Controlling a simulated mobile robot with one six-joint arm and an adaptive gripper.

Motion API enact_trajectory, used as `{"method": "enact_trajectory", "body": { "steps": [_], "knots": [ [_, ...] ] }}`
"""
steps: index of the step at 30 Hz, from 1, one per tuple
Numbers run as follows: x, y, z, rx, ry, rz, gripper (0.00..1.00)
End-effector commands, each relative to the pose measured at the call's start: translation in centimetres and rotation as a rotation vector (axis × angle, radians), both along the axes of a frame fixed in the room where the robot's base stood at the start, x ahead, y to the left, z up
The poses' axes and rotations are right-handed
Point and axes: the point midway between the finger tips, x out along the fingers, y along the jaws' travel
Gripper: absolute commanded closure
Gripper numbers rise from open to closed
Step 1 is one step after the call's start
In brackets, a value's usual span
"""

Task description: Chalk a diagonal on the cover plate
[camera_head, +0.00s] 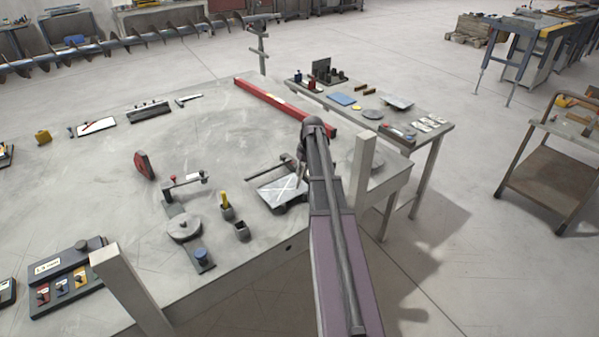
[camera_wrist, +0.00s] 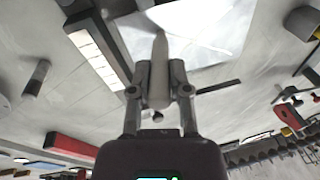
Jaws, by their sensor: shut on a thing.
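The cover plate (camera_head: 277,194) is a pale, roughly square plate lying near the front right edge of the big table. White lines that seem to cross show on it in the head view. Its light surface (camera_wrist: 205,35) fills the top of the wrist view. My gripper (camera_wrist: 159,72) is shut on a whitish, tapered stick of chalk (camera_wrist: 158,48). The chalk's tip points at the plate and overlaps it in the wrist view; I cannot tell whether it touches. In the head view my arm hides most of the gripper.
A dark bar (camera_head: 268,167) lies just behind the plate. Small cups (camera_head: 242,231) and a round-based fixture (camera_head: 185,228) stand to its left. A long red bar (camera_head: 285,107) lies at the back. Upright posts (camera_head: 362,170) rise at the table's front edge. The table's middle is clear.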

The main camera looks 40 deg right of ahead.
Motion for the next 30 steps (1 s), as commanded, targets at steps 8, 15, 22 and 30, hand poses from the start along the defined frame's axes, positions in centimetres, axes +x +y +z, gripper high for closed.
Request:
{"method": "enact_trajectory", "body": {
  "steps": [8, 15, 22, 30],
  "knots": [
    [-0.1, -0.1, 0.0, 0.0, 0.0, 0.0, 1.0],
    [-0.4, -0.7, 0.0, -0.001, 0.0, -0.001, 1.0],
    [-0.9, -1.4, 0.0, -0.001, 0.0, -0.001, 1.0],
    [-1.0, -1.7, 0.0, -0.001, 0.0, 0.0, 1.0]
  ]
}}
